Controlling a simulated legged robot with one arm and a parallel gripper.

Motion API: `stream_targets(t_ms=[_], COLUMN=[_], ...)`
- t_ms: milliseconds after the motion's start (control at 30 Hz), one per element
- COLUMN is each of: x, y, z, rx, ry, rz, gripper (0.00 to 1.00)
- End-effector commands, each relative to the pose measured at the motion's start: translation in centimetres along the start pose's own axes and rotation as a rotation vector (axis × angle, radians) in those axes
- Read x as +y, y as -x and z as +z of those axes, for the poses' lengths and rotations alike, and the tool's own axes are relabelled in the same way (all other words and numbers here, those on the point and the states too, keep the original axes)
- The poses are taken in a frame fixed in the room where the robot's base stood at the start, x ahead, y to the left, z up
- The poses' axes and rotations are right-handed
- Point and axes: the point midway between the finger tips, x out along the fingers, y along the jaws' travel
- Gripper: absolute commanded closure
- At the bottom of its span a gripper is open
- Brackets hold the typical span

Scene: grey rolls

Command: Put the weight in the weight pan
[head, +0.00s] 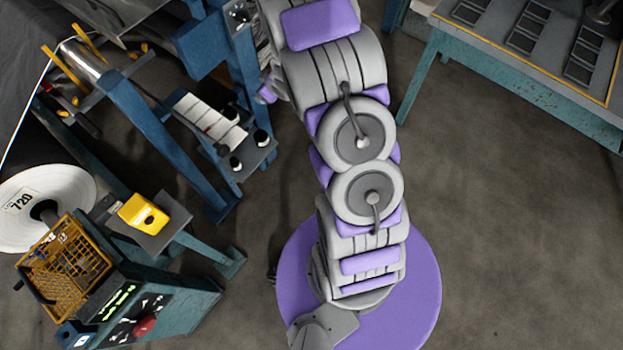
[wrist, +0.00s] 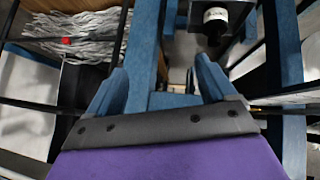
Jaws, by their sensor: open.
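My gripper (wrist: 160,64) shows in the wrist view with its two blue fingers spread apart and nothing between them. Beyond the right finger is a dark cylinder with a white labelled band (wrist: 215,15), which may be the weight; I cannot tell for certain. It sits on or against a dark part near the top edge, apart from the fingers. In the head view, small black-and-white cylindrical pieces (head: 235,163) stand on a dark plate of the blue frame. I cannot pick out the weight pan with certainty. My gripper is not clear in the head view.
Blue frame posts (head: 150,125) crowd the left of the head view. A yellow box (head: 143,214), a large white roll (head: 75,185) and a yellow basket (head: 75,265) are at lower left. A teal table (head: 440,45) stands at upper right. The floor (head: 520,240) at right is clear.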

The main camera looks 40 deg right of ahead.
Motion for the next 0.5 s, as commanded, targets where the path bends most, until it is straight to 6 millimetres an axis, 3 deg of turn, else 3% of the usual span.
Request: stream_targets(t_ms=[267,500], x=[1.2,-1.3], y=[9.8,19.1], z=[-0.9,0.1], rx=[-0.232,-0.417], ry=[-0.069,-0.175], rz=[0.11,0.134], gripper=[0.16,0.16])
